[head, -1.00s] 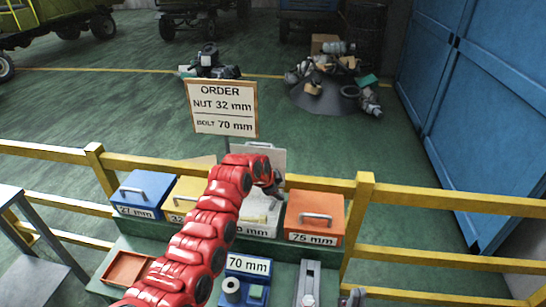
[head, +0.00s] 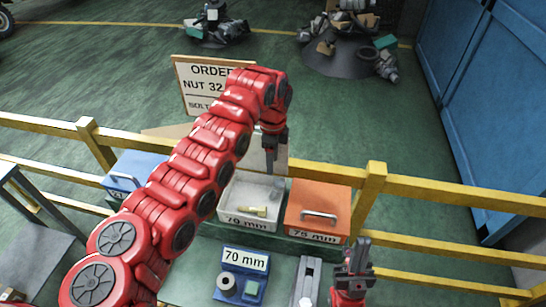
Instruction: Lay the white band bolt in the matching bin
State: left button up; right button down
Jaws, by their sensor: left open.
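The white bin (head: 236,222) labelled 70 mm stands open on the green bench, with its pale lid (head: 281,157) raised behind it. A small yellowish piece (head: 253,211) lies inside it; I cannot make out a white band on it. My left gripper (head: 271,168) points down above the back of this bin. It is open, with nothing visible in it. My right gripper (head: 352,256) points up at the lower right, clear of the bins; its jaw gap is unclear. A small white-ended piece (head: 306,301) shows at the front of a grey fixture (head: 308,275).
An orange bin (head: 318,204) labelled 75 mm is closed on the right. A blue bin (head: 127,172) stands left; my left arm hides the space between. A blue 70 mm block (head: 238,285) is in front. A yellow rail (head: 435,188) runs behind. The order sign (head: 190,88) is partly covered.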

pick_arm(q)
send_over(275, 191)
jog(key=w, duration=0.1)
jog(key=f, duration=0.8)
jog(key=shift+a+b, duration=0.3)
jog(key=shift+a, duration=0.05)
notch_tip(275, 191, down, 8)
jog(key=shift+r+b, duration=0.25)
jog(key=shift+b, duration=1)
grip_shut()
